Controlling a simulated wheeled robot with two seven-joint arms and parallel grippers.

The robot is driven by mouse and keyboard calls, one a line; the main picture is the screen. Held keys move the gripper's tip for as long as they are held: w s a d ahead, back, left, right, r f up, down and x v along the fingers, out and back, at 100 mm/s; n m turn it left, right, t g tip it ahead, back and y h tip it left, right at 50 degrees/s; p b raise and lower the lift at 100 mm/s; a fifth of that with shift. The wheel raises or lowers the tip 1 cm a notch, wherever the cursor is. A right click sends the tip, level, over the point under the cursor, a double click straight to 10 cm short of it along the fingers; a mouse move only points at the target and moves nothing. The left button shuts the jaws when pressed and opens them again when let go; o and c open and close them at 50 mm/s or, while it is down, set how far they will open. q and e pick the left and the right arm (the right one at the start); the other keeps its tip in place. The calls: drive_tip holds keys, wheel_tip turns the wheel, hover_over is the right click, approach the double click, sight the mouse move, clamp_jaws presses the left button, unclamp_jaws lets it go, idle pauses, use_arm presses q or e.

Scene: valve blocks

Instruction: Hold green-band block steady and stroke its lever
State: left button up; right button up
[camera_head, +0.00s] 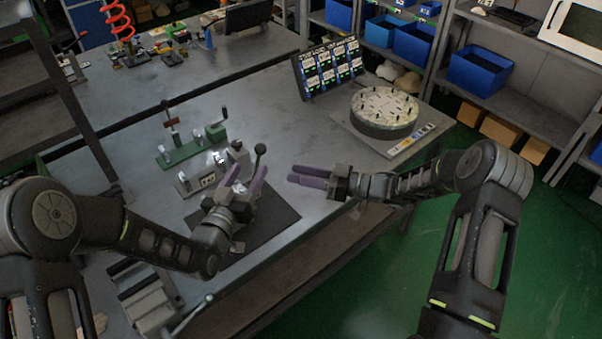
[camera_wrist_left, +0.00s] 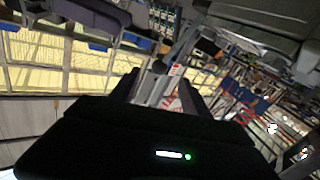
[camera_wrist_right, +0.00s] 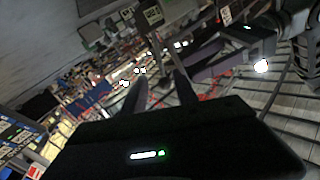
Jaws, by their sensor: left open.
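A lever with a black ball knob (camera_head: 260,148) rises beside the fingers of my left gripper (camera_head: 246,178). Its block is mostly hidden by that gripper, and I cannot make out a green band. My left gripper is open, its purple fingers apart over the dark mat (camera_head: 270,222). In the left wrist view, a grey block-like part with a red mark (camera_wrist_left: 172,86) shows between the fingers (camera_wrist_left: 160,88); I cannot tell whether they touch it. My right gripper (camera_head: 290,175) is open and empty, right of the lever and pointing left; its fingers show apart in the right wrist view (camera_wrist_right: 161,82).
A green fixture with upright levers (camera_head: 182,153), a green crank block (camera_head: 216,132) and a grey block with pale faces (camera_head: 198,180) stand left of my left gripper. A round turntable (camera_head: 384,112) and a display panel (camera_head: 328,68) stand at the back right. The table between is clear.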

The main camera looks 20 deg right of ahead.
sight(257, 165)
drive_tip(key=shift+a, duration=0.1)
drive_tip(key=x, duration=1.2)
clamp_jaws()
idle(1.2)
unclamp_jaws()
drive_tip(key=shift+d, duration=0.2)
